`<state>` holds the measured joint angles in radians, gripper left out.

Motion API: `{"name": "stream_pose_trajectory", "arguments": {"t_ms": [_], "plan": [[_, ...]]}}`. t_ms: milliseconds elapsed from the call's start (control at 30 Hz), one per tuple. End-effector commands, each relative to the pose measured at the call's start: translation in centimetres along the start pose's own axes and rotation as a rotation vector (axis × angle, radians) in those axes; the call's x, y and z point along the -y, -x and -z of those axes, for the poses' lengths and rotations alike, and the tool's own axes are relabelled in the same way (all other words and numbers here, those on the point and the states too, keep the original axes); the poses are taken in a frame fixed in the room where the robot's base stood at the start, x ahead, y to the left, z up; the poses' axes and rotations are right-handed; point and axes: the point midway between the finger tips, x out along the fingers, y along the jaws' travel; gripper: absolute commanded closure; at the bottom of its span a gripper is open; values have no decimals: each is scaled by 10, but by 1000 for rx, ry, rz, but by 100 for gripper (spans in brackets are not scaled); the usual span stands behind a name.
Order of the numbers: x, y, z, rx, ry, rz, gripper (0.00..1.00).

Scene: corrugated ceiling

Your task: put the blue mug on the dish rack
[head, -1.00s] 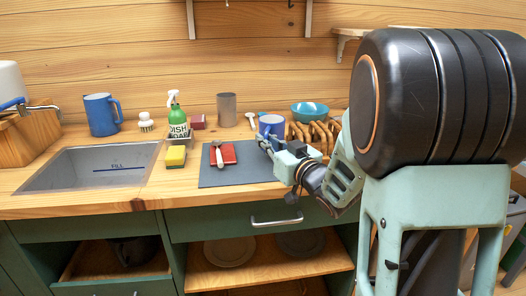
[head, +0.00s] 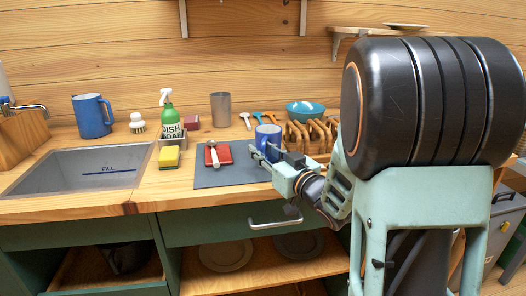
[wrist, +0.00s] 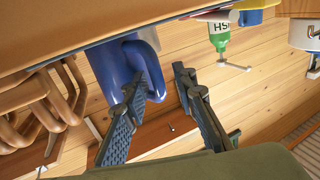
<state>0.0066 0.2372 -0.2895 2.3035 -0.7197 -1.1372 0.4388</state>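The blue mug (head: 268,138) stands upright at the right part of the grey mat, just left of the wooden dish rack (head: 312,134). My gripper (head: 262,157) is at the mug's front, low over the mat. In the wrist view, the picture is upside down. The blue mug (wrist: 112,62) is at upper left there, and one finger overlaps its handle side. I cannot tell whether the finger touches the handle. The dish rack (wrist: 62,103) shows at the left.
A larger blue pitcher (head: 92,117) stands left, behind the sink (head: 75,182).

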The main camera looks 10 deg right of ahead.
Motion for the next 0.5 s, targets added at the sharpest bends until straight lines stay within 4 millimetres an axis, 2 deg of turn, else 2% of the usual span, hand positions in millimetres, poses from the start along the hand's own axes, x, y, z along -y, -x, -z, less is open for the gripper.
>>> {"name": "stream_pose_trajectory", "arguments": {"t_ms": [267, 367, 500], "plan": [[-1, 2, 5, 0, 0, -2, 74], [-2, 19, 4, 1, -1, -5, 74], [-2, 52, 5, -1, -1, -6, 74]]}}
